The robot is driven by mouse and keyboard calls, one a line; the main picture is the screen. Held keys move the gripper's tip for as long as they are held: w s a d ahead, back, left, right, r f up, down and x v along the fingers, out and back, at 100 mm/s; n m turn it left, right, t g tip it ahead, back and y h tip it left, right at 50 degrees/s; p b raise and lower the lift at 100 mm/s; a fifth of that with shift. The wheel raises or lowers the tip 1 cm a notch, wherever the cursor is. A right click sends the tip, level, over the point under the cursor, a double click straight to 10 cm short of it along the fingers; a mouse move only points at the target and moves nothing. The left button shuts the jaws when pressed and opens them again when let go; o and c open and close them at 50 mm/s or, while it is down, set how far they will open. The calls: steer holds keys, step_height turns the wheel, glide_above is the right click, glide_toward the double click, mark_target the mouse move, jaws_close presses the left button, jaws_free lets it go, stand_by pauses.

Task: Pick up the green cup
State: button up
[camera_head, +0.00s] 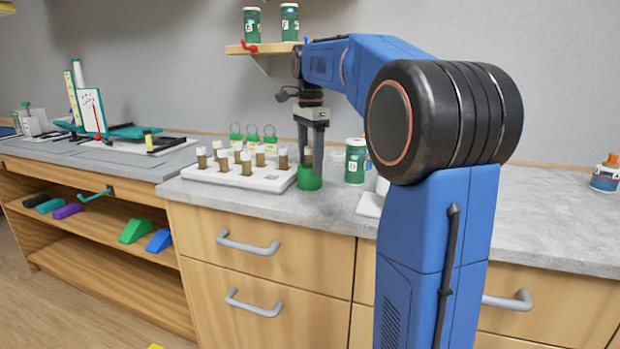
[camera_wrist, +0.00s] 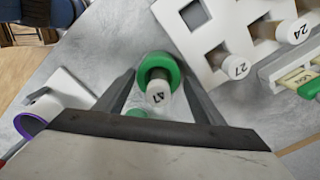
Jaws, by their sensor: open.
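The green cup (camera_head: 309,179) stands on the grey counter beside the right end of the white rack, with a vial inside it. In the wrist view the green cup (camera_wrist: 168,61) is a green ring around a vial with a white cap marked 47 (camera_wrist: 158,92). My gripper (camera_head: 312,172) points straight down over the cup. In the wrist view the fingers of my gripper (camera_wrist: 160,95) are spread, one on each side of the cup. I cannot tell whether either finger touches it.
A white rack (camera_head: 232,178) of several capped vials stands just left of the cup. A green-and-white jar (camera_head: 355,162) stands to its right, by a white item (camera_head: 371,204). A shelf (camera_head: 262,48) with two jars is above. The counter's front strip is clear.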

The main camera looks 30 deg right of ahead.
mark_target(310, 173)
steer(key=shift+s+a+f, duration=0.15)
steer(key=shift+f, duration=2.1)
steer(key=c, duration=1)
steer(key=shift+o, duration=0.2)
steer(key=shift+r, duration=0.1)
